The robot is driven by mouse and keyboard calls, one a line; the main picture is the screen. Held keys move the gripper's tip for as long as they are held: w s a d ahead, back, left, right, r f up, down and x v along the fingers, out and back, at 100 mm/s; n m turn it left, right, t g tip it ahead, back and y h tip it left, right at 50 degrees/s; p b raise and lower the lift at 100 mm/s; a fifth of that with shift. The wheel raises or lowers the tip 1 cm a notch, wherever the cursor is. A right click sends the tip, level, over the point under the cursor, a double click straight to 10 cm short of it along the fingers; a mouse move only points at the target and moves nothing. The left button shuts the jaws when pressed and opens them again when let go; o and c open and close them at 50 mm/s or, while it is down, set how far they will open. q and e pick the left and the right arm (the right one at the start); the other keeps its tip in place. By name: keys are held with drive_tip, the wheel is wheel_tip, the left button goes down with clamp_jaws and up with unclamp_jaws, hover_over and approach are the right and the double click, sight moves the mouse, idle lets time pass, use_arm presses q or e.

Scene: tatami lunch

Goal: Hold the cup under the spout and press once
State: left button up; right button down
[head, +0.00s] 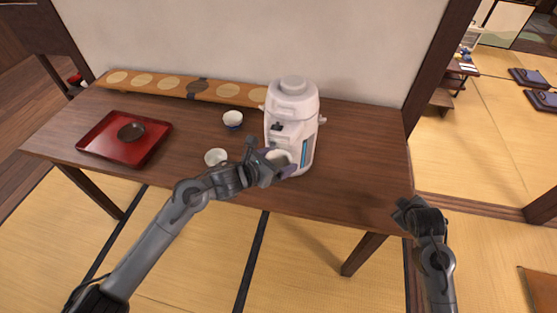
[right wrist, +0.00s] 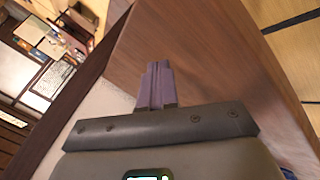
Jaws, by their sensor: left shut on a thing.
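A white air pot (head: 305,110) with a rounded lid button (head: 293,85) on top stands on the wooden table. A dark part, which looks like the spout area (head: 277,127), is on its front left. My left gripper (head: 280,166) is shut on a white cup (head: 281,155) low in front of the pot, below the spout area. The fingers partly hide the cup, and I cannot tell its exact alignment. My right gripper (head: 405,206) is off the table's front right corner, away from the pot. In the right wrist view its fingers (right wrist: 155,83) are together and empty.
Two other white cups stand left of the pot, one farther back (head: 233,118) and one nearer (head: 215,157). A red tray (head: 100,148) with a dark bowl (head: 131,131) lies at the left. The table's right side (head: 365,150) is clear.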

drive_tip(key=w+r+m+y, duration=0.2)
drive_tip(key=w+r, duration=0.3)
drive_tip(key=w, duration=0.7)
wheel_tip(320, 180, up, 32)
drive_tip(key=n+g+y, duration=0.2)
drive_tip(key=n+y, duration=0.2)
drive_tip(key=y, duration=0.3)
hover_over(294, 81)
drive_tip(key=shift+s+d+r, duration=0.15)
drive_tip(key=shift+d+r, duration=0.05)
drive_tip(key=shift+d, duration=0.1)
drive_tip(key=shift+a+f, duration=0.15)
drive_tip(key=shift+f, duration=2.4)
drive_tip(key=shift+f, duration=0.2)
drive_tip(key=shift+f, duration=1.55)
